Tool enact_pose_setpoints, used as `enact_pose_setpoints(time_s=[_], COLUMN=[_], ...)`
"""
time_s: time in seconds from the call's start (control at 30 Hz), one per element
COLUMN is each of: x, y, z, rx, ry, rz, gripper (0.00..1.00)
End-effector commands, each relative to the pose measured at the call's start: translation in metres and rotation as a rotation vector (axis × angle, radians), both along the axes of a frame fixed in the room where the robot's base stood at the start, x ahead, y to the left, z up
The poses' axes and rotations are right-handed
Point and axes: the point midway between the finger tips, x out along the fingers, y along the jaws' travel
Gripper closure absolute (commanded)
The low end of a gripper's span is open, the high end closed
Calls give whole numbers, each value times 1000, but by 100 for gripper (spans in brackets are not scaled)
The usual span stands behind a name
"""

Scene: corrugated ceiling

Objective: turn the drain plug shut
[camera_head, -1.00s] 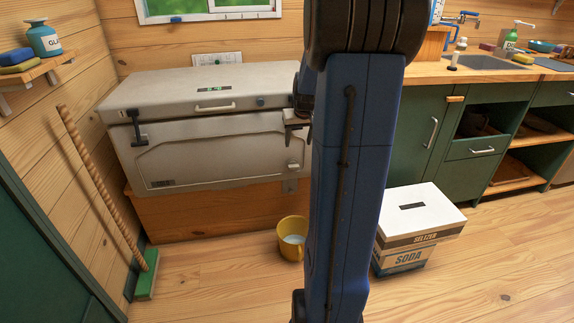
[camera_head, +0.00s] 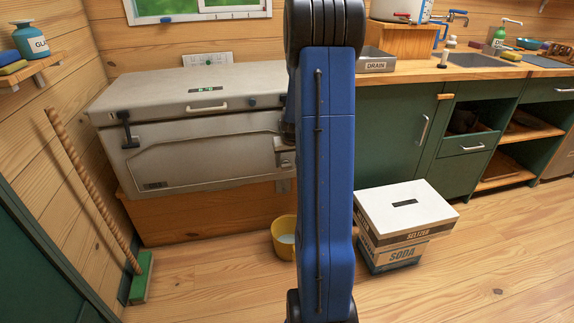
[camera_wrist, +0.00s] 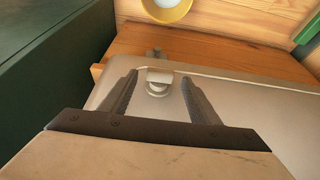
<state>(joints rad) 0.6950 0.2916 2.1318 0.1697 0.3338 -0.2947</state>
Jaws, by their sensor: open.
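The drain plug (camera_wrist: 158,80) is a small pale round knob low on the front of the grey chest cooler (camera_head: 200,150), whose front also fills the wrist view (camera_wrist: 255,115). In the wrist view my gripper (camera_wrist: 160,76) is open, with one dark finger on each side of the plug. I cannot tell whether either finger touches it. The plug's turn angle is not clear at this size.
A yellow bucket (camera_head: 282,240) stands on the floor before the cooler's wooden base (camera_head: 190,215). Seltzer and soda boxes (camera_head: 405,215) are stacked right of my arm. A broom (camera_head: 95,195) leans at left. Green cabinets (camera_head: 390,140) line the right.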

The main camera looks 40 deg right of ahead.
Motion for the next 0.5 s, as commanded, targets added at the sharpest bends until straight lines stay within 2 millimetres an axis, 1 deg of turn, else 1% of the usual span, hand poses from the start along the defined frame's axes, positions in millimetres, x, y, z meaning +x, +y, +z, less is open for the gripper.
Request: enact_pose_setpoints(time_s=[0.1, 0.2, 0.5], x=[4, 6, 8], y=[-2, -4, -5], z=[-12, -18, -21], rx=[2, 0, 0], ry=[1, 0, 0], rz=[-1, 0, 0], gripper=[44, 44, 44])
